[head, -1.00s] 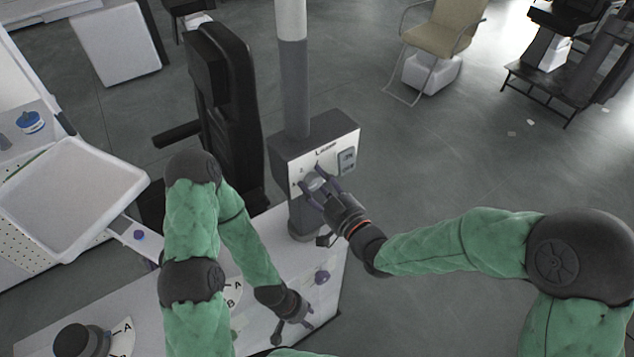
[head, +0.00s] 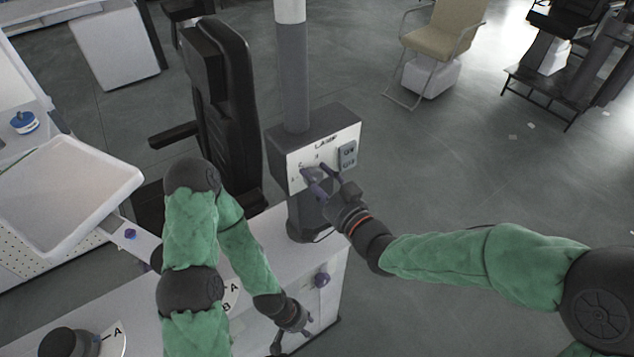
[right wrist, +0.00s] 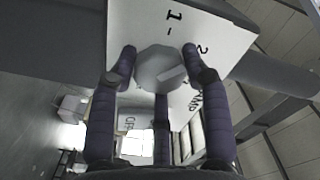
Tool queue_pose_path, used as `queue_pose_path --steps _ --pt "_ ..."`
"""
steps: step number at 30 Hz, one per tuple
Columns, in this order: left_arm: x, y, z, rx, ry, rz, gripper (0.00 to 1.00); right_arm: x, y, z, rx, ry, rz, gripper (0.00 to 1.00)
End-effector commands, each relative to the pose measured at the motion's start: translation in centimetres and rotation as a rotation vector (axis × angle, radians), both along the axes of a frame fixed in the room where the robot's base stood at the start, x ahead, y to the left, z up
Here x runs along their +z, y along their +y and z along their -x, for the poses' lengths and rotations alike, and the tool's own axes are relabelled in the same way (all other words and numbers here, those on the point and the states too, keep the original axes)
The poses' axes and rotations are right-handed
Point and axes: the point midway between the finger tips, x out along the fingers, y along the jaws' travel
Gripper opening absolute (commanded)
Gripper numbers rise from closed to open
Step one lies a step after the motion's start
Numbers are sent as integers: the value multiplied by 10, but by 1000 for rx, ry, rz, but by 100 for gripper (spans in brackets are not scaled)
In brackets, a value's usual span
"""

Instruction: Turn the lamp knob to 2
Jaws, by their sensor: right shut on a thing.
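The lamp's control box (head: 300,158) has a white front panel with the lamp label near its top. In the right wrist view, the grey faceted knob (right wrist: 150,66) sits on the white panel (right wrist: 222,38), with the printed 1 above it and the 2 to its upper right. A pale bar on the knob lies toward its right side; its exact setting is unclear. My right gripper (right wrist: 159,58) is shut on the knob, with purple fingers at both sides; it also shows in the head view (head: 318,172). My left gripper (head: 293,334) is open and empty, low beside the white cabinet.
The lamp's pole (head: 292,80) rises from the box. A grey switch plate (head: 348,155) is right of the knob. A black chair (head: 222,95) stands behind left, and a white tray (head: 125,205) is at left. The white cabinet (head: 265,238) below carries dials.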

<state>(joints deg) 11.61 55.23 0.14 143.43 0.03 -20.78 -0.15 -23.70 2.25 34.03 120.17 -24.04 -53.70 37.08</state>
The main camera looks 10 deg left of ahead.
Motion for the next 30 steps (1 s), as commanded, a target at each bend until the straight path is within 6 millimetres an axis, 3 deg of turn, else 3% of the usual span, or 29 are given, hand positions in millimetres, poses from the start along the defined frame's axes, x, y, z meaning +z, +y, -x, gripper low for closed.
queue_pose_path --steps 1,12,30 --pt "-3 0 0 0 0 0 40 9 -1 -4 -6 5 -39 15" --pt "-10 0 0 0 0 0 40 11 -2 -5 -7 158 -194 15" --pt "-12 0 0 0 0 0 40 11 -3 -6 -9 205 -240 15"
